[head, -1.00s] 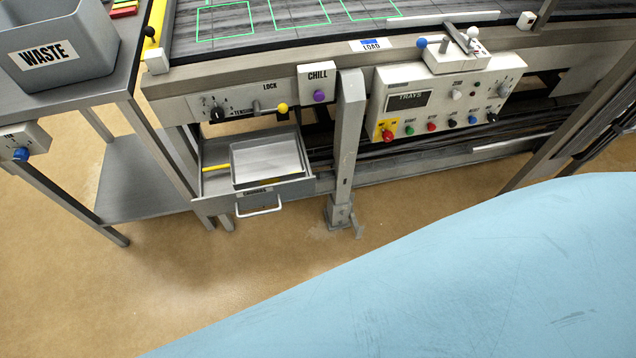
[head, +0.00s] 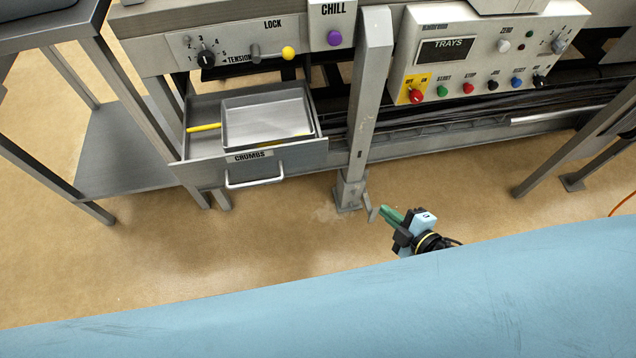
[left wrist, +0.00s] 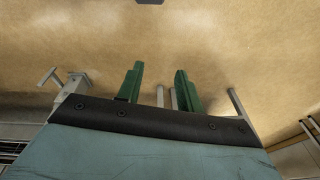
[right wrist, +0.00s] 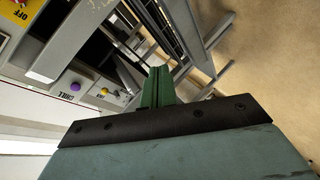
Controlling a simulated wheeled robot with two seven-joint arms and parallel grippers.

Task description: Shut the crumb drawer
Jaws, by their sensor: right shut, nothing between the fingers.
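The crumb drawer (head: 300,158) is pulled out below the tension panel. Its grey front bears the label CRUMBS and a white bar handle (head: 254,179). Inside it are a shallow metal tray (head: 268,118) and a yellow rod, which sticks out at the tray's left. My right gripper (head: 388,214) is low and to the right of the drawer, past the grey post, apart from both. Its green fingers are together and empty, as the right wrist view (right wrist: 158,86) also shows. My left gripper (left wrist: 159,88) shows only in its wrist view, its green fingers spread with nothing held.
A grey upright post (head: 368,100) with a floor foot stands just right of the drawer. A steel side table (head: 120,150) is at the left. A control box (head: 480,60) hangs at the upper right. The floor before the drawer is clear.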

